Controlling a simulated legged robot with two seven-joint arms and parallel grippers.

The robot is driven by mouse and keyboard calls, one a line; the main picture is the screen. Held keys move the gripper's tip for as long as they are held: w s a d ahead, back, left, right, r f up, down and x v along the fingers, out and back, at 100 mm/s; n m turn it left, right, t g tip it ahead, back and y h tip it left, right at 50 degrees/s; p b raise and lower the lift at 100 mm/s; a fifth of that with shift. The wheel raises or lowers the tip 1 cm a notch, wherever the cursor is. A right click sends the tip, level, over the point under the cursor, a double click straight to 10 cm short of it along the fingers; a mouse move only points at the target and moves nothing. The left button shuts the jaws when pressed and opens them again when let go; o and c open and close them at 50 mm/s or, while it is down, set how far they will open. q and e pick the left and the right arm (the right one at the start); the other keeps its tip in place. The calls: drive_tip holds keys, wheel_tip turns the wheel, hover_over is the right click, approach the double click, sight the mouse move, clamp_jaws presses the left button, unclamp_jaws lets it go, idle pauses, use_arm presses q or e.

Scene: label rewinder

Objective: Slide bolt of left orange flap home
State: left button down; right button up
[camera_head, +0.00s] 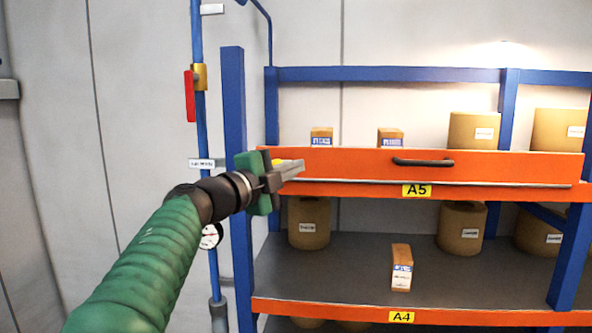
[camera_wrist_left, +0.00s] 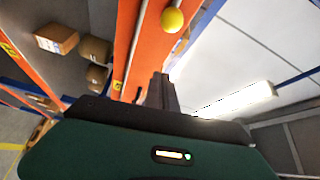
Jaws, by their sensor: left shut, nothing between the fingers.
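The orange flap (camera_head: 345,163) with a dark bar handle (camera_head: 423,162) stands upright along the front of shelf A5. A small yellow knob (camera_head: 277,162) shows at its left end, mostly hidden behind my left gripper. In the left wrist view the round yellow knob (camera_wrist_left: 172,19) sits on the orange flap (camera_wrist_left: 155,45), beyond my fingertips. My left gripper (camera_head: 295,168) is shut and empty, in front of the flap's left end. In the left wrist view its fingers (camera_wrist_left: 160,88) are together, apart from the knob in the picture. The bolt's rod is hidden.
A blue rack post (camera_head: 233,160) stands just left of the gripper. Further left, a blue pipe (camera_head: 200,130) carries a red lever (camera_head: 190,96) and a gauge (camera_head: 210,236). Label rolls and small boxes (camera_head: 401,267) stand on the shelves.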

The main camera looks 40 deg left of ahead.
use_arm(q)
drive_tip(key=s+a+f+b, duration=0.1)
drive_tip(key=s+a+f, duration=0.15)
drive_tip(key=s, duration=0.35)
drive_tip(key=w+d+f+n+y+b, duration=0.1)
drive_tip(key=w+d+f+n+b, duration=0.25)
drive_tip(key=w+f+n, duration=0.35)
drive_tip(key=w+d+f+n+g+y+b, duration=0.1)
drive_tip(key=d+f+n+g, duration=0.2)
drive_tip(key=f, duration=1.3)
drive_tip(key=d+f+n+g+b, duration=0.2)
drive_tip(key=f+n+g, duration=0.1)
drive_tip(key=f, duration=1.2)
drive_tip(key=s+d+f+n+g+h+b, duration=0.1)
drive_tip(key=s+d+f+g, duration=0.4)
drive_tip(key=s+f, duration=0.5)
drive_tip(key=s+d+f+n+g+h+b, duration=0.1)
drive_tip(key=s+d+f+g, duration=0.4)
drive_tip(key=s+d+f, duration=0.5)
wheel_tip(320, 180, down, 8)
drive_tip(key=shift+s+r+n+b, duration=0.1)
drive_tip(key=shift+s+n+b, duration=0.35)
drive_tip(key=shift+s, duration=0.3)
use_arm(e)
wheel_tip(320, 180, down, 11)
drive_tip(key=a, duration=0.1)
drive_tip(key=shift+a, duration=0.3)
